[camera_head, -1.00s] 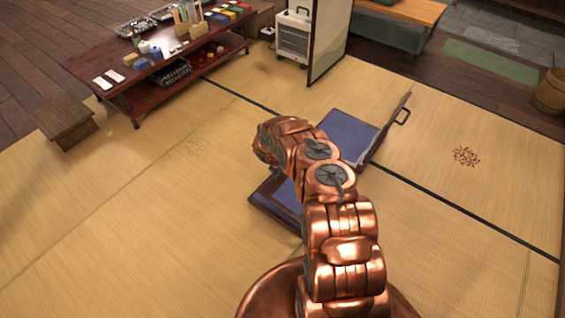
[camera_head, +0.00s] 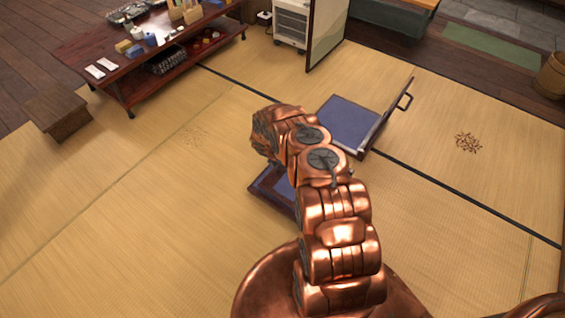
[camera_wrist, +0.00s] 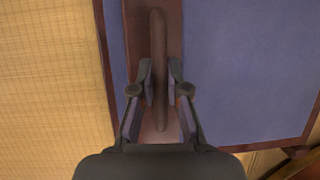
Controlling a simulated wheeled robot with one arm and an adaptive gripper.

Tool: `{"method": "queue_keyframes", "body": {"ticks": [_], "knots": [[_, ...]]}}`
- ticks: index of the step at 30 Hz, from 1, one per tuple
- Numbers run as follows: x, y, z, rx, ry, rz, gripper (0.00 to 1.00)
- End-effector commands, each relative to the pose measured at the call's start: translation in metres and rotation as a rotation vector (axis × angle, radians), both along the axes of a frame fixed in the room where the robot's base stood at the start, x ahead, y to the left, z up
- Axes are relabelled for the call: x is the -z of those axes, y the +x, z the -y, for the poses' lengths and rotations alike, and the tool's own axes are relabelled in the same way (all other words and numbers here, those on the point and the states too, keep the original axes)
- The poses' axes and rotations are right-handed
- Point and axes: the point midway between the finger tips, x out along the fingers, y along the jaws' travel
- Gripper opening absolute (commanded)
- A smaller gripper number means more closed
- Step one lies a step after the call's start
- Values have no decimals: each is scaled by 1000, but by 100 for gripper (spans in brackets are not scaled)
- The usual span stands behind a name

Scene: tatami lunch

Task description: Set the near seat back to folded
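The near seat shows only as a corner of blue cushion with a dark brown frame (camera_head: 272,187), mostly hidden behind my copper arm in the head view. In the wrist view its blue cushion (camera_wrist: 250,70) lies to the right, with a brown panel (camera_wrist: 138,25) along its left side. A long brown handle (camera_wrist: 158,40) runs over that panel. My gripper (camera_wrist: 160,68) has one finger on each side of the handle, very close to it. Whether the fingers press on it is unclear. The gripper is hidden in the head view.
A second blue seat (camera_head: 347,122) with a raised back and handle stands just beyond my arm. A low dark table (camera_head: 125,80) and a small wooden step (camera_head: 57,112) are at upper left. A white heater (camera_head: 291,35) and a screen (camera_head: 325,40) stand behind.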

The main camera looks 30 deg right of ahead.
Motion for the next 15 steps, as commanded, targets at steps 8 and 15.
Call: {"method": "queue_keyframes", "body": {"ticks": [8,15], "knots": [[3,0,-2,-3,4,1,39],[2,0,-1,-1,2,0,39]]}}
